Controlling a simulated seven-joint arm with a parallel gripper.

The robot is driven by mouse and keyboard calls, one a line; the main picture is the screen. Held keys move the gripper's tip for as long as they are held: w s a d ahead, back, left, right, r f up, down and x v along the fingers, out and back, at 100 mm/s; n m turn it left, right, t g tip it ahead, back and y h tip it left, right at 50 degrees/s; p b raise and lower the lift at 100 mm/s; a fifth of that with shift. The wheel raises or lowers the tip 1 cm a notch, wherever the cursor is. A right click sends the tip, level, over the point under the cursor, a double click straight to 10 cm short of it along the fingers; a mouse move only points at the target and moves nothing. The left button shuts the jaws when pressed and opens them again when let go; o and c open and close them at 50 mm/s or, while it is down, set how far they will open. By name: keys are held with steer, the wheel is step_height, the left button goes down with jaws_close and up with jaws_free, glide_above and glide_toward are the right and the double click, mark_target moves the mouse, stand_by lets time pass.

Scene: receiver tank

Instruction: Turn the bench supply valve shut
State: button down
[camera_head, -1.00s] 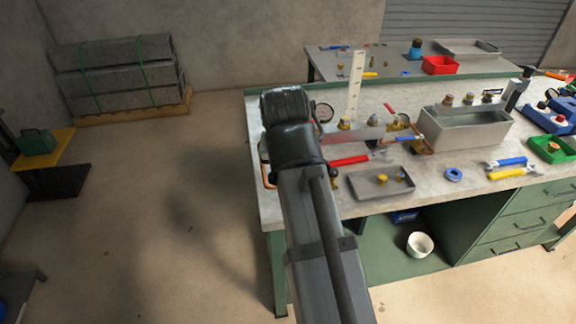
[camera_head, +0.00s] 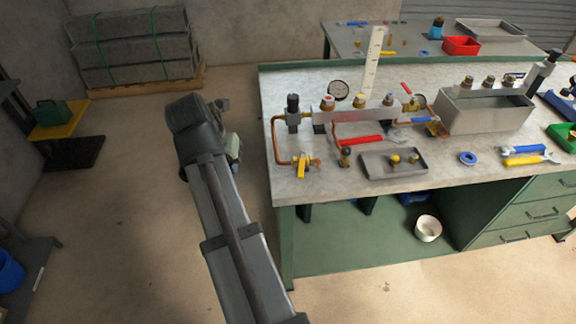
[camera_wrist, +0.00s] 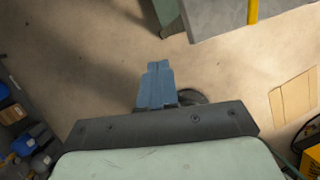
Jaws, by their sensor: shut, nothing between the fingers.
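A yellow-handled valve (camera_head: 301,166) sits at the bench's front left corner, on the end of a copper pipe (camera_head: 276,140). A blue-handled valve (camera_head: 433,122) and a red lever (camera_head: 360,140) are further right on the pipework. I cannot tell from a label which one is the bench supply valve. My gripper (camera_wrist: 159,66) shows in the wrist view with its blue-grey fingers together and empty above the floor. In the head view my arm hangs left of the bench and mostly hides the gripper. A yellow strip (camera_wrist: 253,11) shows at the wrist view's top; what it belongs to is unclear.
The bench top (camera_head: 330,185) also holds a gauge (camera_head: 338,90), a small tray (camera_head: 376,168) with brass fittings, a metal tank (camera_head: 480,113) and wrenches (camera_head: 526,157). A white bucket (camera_head: 428,229) stands below.

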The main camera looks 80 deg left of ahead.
mark_target(302, 163)
steer(key=w+a+f+n+t, duration=0.1)
steer(key=w+f+n, duration=0.1)
steer(key=n, duration=0.9)
steer(key=w+a+f+n+t, duration=0.2)
steer(key=w+n, duration=0.2)
steer(key=n, duration=0.7)
steer(key=w+a+f+n+t, duration=0.1)
steer(key=w+n, duration=0.3)
steer(key=n, duration=0.7)
steer(key=shift+a+f+n+t, duration=0.3)
steer(key=shift+f, duration=0.45)
steer(key=shift+w+d, duration=0.15)
steer(key=shift+w, duration=0.4)
steer(key=shift+w+d, duration=0.15)
steer(key=shift+w, duration=0.4)
steer(key=shift+w+d, duration=0.15)
steer(key=shift+w, duration=0.8)
